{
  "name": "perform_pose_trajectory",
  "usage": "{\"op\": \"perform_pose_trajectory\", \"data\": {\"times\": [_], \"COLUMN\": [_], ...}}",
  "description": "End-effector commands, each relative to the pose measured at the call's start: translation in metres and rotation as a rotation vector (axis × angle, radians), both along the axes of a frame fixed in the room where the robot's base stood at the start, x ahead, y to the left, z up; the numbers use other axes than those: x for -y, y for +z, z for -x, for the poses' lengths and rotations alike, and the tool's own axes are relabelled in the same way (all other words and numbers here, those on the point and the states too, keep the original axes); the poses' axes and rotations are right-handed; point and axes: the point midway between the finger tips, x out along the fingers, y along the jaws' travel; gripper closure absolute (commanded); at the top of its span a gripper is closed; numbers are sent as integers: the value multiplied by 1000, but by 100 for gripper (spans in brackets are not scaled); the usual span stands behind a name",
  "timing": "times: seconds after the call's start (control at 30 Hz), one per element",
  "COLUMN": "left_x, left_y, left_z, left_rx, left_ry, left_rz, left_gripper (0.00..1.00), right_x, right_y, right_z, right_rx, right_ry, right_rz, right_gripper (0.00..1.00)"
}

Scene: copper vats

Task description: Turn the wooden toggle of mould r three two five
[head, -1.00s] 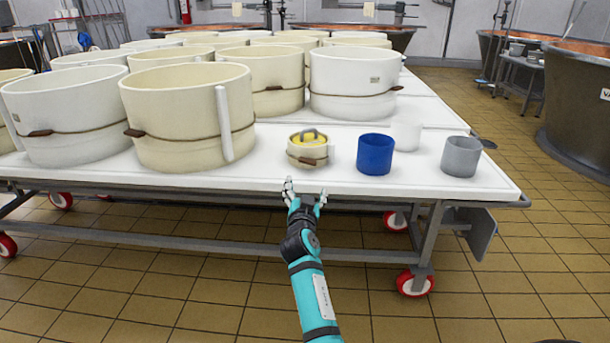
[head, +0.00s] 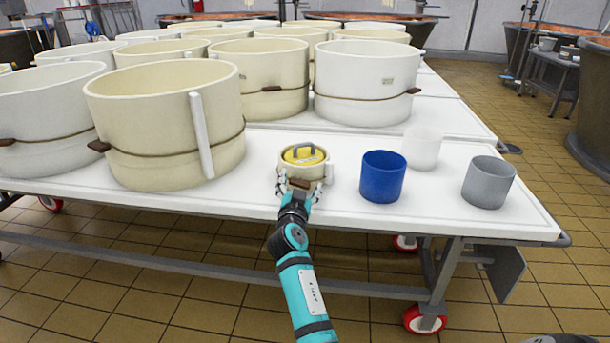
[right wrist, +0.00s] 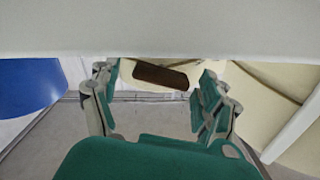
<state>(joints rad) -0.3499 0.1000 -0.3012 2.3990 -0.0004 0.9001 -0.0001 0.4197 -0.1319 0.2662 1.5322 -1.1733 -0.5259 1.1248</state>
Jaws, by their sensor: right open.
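The small round cream mould (head: 318,167) with a yellow lid and grey handle stands near the table's front edge. Its brown wooden toggle (head: 300,184) faces me; I cannot read a label on the mould. My right gripper (head: 300,188) is open in front of the mould, its fingers on either side of the toggle. In the right wrist view the toggle (right wrist: 160,76) shows between the open fingers (right wrist: 155,100), apart from both. The left gripper is not in view.
A blue cup (head: 382,178), a white cup (head: 422,150) and a grey cup (head: 488,183) stand to the right. A large cream mould (head: 165,120) with a white upright bar stands to the left, among several others on the white table (head: 520,218).

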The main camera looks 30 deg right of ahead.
Motion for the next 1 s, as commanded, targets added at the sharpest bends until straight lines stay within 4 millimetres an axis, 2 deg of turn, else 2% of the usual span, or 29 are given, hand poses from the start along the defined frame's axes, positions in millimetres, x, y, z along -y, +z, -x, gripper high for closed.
{"op": "perform_pose_trajectory", "data": {"times": [0.4, 0.83, 1.0], "left_x": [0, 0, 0], "left_y": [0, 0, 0], "left_z": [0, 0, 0], "left_rx": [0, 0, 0], "left_ry": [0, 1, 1], "left_rz": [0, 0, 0], "left_gripper": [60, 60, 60], "right_x": [-2, -2, -2], "right_y": [-1, -1, 0], "right_z": [0, 0, 0], "right_rx": [-1, -1, -43], "right_ry": [-1, -1, -2], "right_rz": [-1, -1, 51], "right_gripper": [22, 78, 78]}}
